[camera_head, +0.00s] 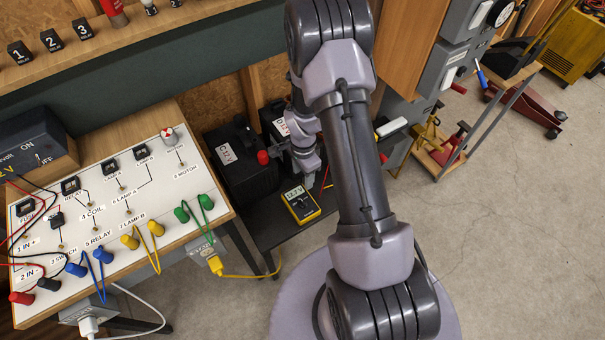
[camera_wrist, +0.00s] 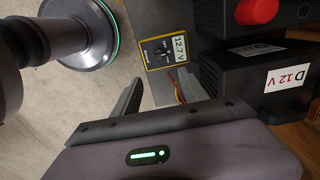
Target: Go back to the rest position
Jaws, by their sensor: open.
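My gripper (camera_wrist: 160,88) shows in the wrist view, its dark fingers apart and nothing seen between them. In the head view my arm reaches away over the low dark shelf and bends down, with its wrist beside the black batteries; the fingertips are hard to make out there. A yellow multimeter (camera_head: 300,204) lies on the shelf just in front of the wrist. It also shows in the wrist view (camera_wrist: 167,52), reading 12.7 V, beyond the fingers. A black battery marked D 12 V (camera_wrist: 275,80) is right of the fingers.
A white circuit board (camera_head: 120,215) with colored plugs and looped cables stands on the left bench. A black battery (camera_head: 232,155) with a red cap is left of my wrist. A wooden cabinet (camera_head: 412,45) and grey boxes stand behind right. The concrete floor (camera_head: 500,240) at right is clear.

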